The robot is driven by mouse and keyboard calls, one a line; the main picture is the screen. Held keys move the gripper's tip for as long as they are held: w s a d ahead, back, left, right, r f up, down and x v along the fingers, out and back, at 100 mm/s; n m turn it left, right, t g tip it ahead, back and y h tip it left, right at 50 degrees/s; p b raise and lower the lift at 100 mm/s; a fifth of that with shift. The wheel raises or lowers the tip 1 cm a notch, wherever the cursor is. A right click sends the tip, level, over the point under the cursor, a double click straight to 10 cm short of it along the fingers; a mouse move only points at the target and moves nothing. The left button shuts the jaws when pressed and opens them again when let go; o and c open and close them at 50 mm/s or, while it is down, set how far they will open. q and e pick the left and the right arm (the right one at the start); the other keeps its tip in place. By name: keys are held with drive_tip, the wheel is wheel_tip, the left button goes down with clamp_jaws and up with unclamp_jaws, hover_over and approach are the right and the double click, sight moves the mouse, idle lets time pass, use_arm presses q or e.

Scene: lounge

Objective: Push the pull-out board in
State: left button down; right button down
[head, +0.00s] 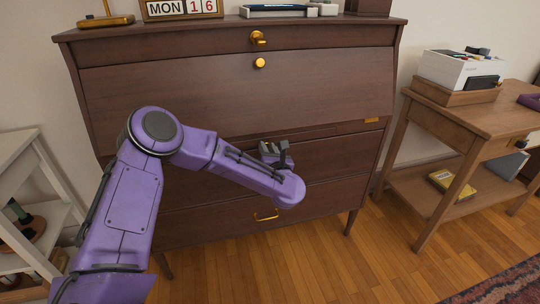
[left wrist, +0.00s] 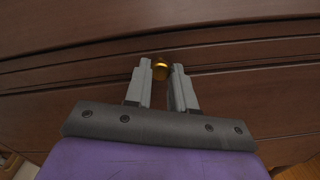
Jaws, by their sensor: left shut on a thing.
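The dark brown wooden bureau (head: 240,90) fills the middle of the head view, its slanted front closed. The pull-out board (head: 318,132) shows as a thin edge in the band below the slanted front; how far it sticks out is hard to tell. My left gripper (head: 274,150) is at this band, in front of the bureau. In the left wrist view my left gripper (left wrist: 160,75) has its two grey fingers on either side of a small round brass knob (left wrist: 160,69), shut on it. The knob is hidden in the head view. My right gripper is in neither view.
Brass knobs (head: 259,63) and a lower drawer handle (head: 266,217) are on the bureau front. A wooden side table (head: 465,115) stands to the right, a pale shelf (head: 22,150) to the left. A calendar (head: 180,9) stands on top. The floor in front is bare.

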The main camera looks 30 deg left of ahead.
use_arm(q)
drive_tip(key=shift+a+r, duration=0.15)
drive_tip(key=shift+r, duration=0.05)
drive_tip(key=c, duration=0.9)
unclamp_jaws()
drive_tip(key=shift+w+f, duration=0.1)
drive_tip(key=shift+c, duration=0.2)
drive_tip(key=v, duration=1)
drive_tip(key=shift+d, duration=0.2)
